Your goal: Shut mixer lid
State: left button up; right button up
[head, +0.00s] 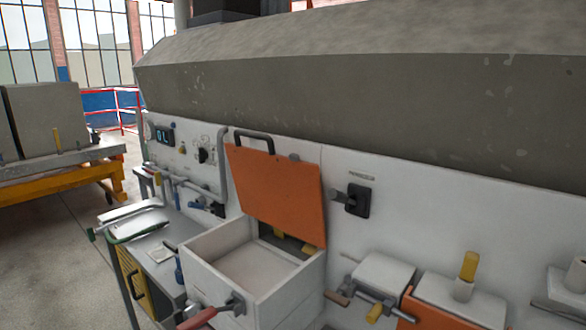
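The mixer appears to be the white open-topped box (285,299) fixed to the front of the pale panel, near the lower middle of the head view. Its orange lid (275,192) stands raised, tilted back towards the panel. A dark bar handle (254,139) is at the lid's upper edge. The box's inside is partly visible, with a pale floor and something yellowish behind the lid's lower edge. A red-handled lever (198,317) sits at the box's front. Neither of my grippers shows in the head view.
A workbench (150,255) with tools stands left of the box. A dark knob (357,200) sticks out of the panel right of the lid. Clamps and white blocks (382,272) line the lower right. A grey slab edge (400,110) overhangs above. Open floor (50,270) lies far left.

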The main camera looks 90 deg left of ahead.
aim_at(284, 193)
jog(key=u, duration=3.1)
